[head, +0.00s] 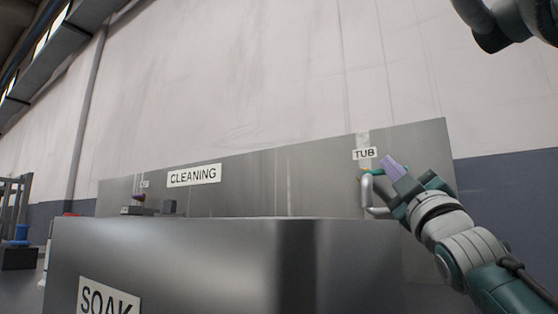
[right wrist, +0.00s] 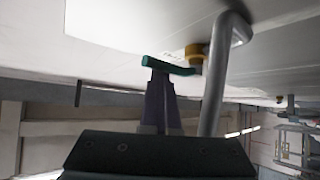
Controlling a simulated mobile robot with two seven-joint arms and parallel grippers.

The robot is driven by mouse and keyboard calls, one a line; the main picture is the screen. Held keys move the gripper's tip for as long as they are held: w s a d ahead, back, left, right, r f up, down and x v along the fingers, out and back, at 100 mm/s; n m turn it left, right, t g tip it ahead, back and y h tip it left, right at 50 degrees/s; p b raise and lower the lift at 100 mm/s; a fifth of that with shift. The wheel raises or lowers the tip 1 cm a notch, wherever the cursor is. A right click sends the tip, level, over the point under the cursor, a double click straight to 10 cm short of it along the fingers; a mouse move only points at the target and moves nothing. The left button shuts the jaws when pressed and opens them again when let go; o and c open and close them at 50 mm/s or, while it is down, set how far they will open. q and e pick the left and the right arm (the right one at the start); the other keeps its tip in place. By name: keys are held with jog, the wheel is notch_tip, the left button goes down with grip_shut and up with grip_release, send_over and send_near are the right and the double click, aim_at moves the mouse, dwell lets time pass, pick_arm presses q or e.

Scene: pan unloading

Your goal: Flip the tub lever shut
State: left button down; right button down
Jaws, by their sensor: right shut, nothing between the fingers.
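The TUB label (head: 364,153) is on the steel back panel, above a bent grey pipe spout (head: 368,195). In the right wrist view the same pipe (right wrist: 214,90) rises beside a yellow collar (right wrist: 194,53), with a teal lever (right wrist: 167,66) reaching out from it. My right gripper (head: 390,160) is beside the spout, its purple fingers pointing up and left. In the wrist view the shut fingers (right wrist: 160,78) end right at the lever; whether they touch it I cannot tell. The lever is mostly hidden in the head view. My left gripper is not in view.
A large steel basin (head: 200,265) with a SOAK label (head: 108,298) fills the foreground. The wall above is bare.

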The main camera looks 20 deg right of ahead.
jog(key=shift+w+d+f, duration=0.15)
jog(key=shift+f, duration=0.35)
jog(key=v, duration=0.9)
jog(key=shift+s+a, duration=0.25)
jog(key=shift+s, duration=0.25)
jog(key=shift+r, duration=0.2)
